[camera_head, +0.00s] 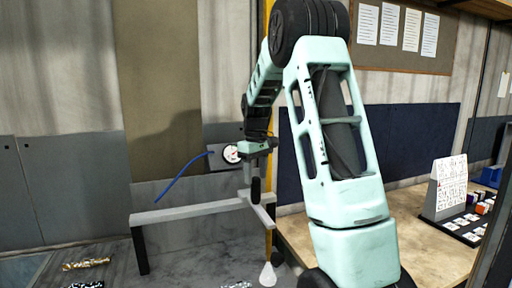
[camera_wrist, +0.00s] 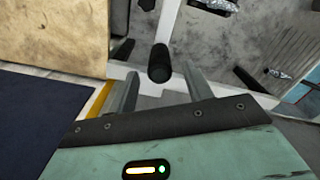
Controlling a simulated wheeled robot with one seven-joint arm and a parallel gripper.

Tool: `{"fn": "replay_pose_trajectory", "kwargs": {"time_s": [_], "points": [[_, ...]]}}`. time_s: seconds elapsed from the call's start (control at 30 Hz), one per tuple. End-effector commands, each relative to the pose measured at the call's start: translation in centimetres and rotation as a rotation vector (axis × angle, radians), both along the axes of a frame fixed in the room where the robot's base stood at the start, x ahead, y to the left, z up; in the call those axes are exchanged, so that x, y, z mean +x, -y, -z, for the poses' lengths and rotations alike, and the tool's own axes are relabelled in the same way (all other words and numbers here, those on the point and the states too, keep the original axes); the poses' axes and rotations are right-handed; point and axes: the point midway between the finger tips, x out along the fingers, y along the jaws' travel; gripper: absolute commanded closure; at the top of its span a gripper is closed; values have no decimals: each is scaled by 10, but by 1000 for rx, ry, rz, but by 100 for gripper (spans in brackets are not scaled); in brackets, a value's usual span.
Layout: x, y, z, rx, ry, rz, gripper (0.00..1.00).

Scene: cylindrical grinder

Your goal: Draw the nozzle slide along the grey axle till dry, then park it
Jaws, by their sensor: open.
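My gripper (camera_head: 258,172) points down, open, above a pale grey bar frame. In the wrist view its two fingers (camera_wrist: 160,72) stand apart on either side of a black round-ended handle (camera_wrist: 160,62). I cannot tell how deep the handle sits between them; no contact shows. The handle seems to rise from the pale bars, probably as part of the slide. A long pale grey bar (camera_head: 190,211), likely the axle, runs left from below my gripper to a dark leg; a pale bar (camera_wrist: 170,22) also shows in the wrist view. A small whitish cone-shaped piece (camera_head: 268,275) is below; whether it is the nozzle is unclear.
A dial gauge (camera_head: 231,153) with a blue hose (camera_head: 180,176) is on the wall behind my gripper. A wooden table (camera_head: 432,252) at right bears a white card stand (camera_head: 447,187) and small boxes. Metallic scraps (camera_head: 87,263) lie at lower left.

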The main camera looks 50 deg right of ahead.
Motion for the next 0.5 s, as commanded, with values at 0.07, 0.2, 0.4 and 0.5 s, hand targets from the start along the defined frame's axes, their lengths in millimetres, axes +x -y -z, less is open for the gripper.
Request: {"fn": "replay_pose_trajectory", "kwargs": {"time_s": [0.07, 0.2, 0.4, 0.5], "points": [[1, 1, -18, -5, 4, 0, 50], [1, 1, -51, -5, 4, 0, 50], [0, 1, -90, -3, 3, 1, 50], [0, 1, -103, -2, 2, 1, 50]]}}
